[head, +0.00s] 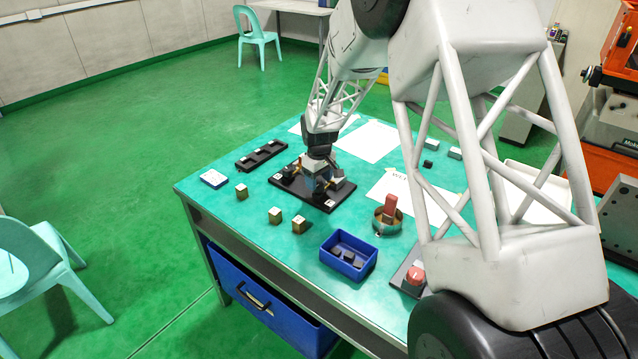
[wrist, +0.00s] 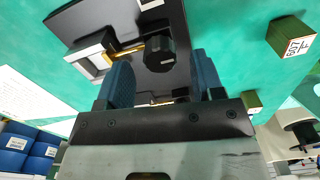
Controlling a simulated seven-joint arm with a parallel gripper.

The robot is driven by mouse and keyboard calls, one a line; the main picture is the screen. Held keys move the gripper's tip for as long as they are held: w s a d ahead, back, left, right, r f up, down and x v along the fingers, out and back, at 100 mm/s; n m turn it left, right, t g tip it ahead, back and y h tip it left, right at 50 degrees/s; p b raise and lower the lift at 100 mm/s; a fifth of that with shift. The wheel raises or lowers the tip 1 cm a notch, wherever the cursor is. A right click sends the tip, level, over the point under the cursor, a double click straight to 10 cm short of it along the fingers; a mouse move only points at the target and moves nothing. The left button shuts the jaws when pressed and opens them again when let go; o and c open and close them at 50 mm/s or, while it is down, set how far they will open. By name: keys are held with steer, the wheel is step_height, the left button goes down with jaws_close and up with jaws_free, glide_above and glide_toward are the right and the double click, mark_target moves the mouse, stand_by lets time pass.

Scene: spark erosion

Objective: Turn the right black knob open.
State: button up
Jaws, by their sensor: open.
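A black board (head: 285,184) with silver-grey blocks, brass stems and dark knobs lies on the green table, under my gripper in the head view. In the wrist view one black knob (wrist: 160,57) sits at the end of a brass stem from a grey-white block (wrist: 92,58). My gripper (wrist: 159,68) is open, its two blue fingers apart, with this knob showing between them. I cannot tell whether a finger touches it. The second knob is not clear in the wrist view. In the head view my gripper (head: 319,165) covers part of the board.
Small brass-coloured blocks (head: 274,215) stand left of and in front of the board. A blue bin (head: 335,262) with dark pieces, a round dish with a red part (head: 389,208) and a red button (head: 415,275) are nearer. A black tray (head: 261,155) lies behind left.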

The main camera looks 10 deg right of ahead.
mark_target(319, 185)
steer(key=shift+r, duration=2.95)
steer(key=shift+s, duration=0.1)
steer(key=shift+s+r, duration=0.1)
steer(key=shift+r, duration=0.15)
steer(key=s+d+r+m+t, duration=0.1)
steer(key=s+d+r+m, duration=0.1)
steer(key=s+r, duration=0.75)
steer(key=s+d+r+m, duration=0.25)
steer(key=s+r, duration=0.45)
steer(key=s, duration=0.5)
steer(key=s+d+r+m, duration=0.1)
steer(key=s, duration=1.2)
steer(key=s+d+m+t, duration=0.1)
steer(key=s+d+m, duration=0.1)
steer(key=s, duration=1.1)
steer(key=shift+r+t, duration=0.3)
steer(key=shift+r, duration=0.05)
